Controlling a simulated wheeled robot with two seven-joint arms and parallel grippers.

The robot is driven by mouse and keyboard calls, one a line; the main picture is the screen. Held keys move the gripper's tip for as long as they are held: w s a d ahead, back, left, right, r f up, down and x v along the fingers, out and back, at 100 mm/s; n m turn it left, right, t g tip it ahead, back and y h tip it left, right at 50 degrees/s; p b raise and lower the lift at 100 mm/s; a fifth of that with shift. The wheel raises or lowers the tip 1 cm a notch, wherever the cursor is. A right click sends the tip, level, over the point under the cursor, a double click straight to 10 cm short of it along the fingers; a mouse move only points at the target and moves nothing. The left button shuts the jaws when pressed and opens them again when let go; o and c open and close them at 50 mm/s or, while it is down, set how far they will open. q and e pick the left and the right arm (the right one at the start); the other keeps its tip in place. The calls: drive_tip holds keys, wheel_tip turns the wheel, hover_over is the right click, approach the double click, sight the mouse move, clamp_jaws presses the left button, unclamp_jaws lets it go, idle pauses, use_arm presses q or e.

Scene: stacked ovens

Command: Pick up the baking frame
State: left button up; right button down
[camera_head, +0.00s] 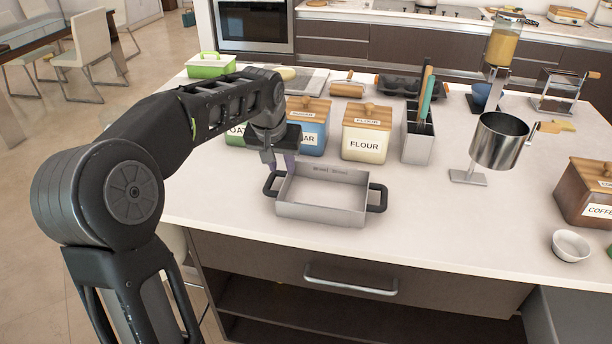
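The baking frame (318,212) is a grey rectangular metal pan with a black handle at each short end. It stands on the white countertop (440,236) near the front edge. My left arm comes in from the left, and my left gripper (279,163) points down above the frame's back left corner, near the left handle. Its fingers look parted, with nothing seen between them. Whether it touches the frame cannot be made out. My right gripper is not in view.
Behind the frame stand the flour canister (366,134), the sugar canister (310,126) and a grey utensil holder (417,140). To the right are a metal pot on a stand (498,140), a white bowl (570,245) and a coffee box (588,192).

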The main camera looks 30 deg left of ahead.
use_arm(q)
drive_tip(key=shift+w, duration=0.1)
drive_tip(key=shift+s+r, duration=0.1)
drive_tip(key=shift+s, duration=0.15)
drive_tip(key=shift+x, duration=1.35)
drive_tip(key=p+x, duration=0.1)
drive_tip(key=x, duration=0.4)
clamp_jaws()
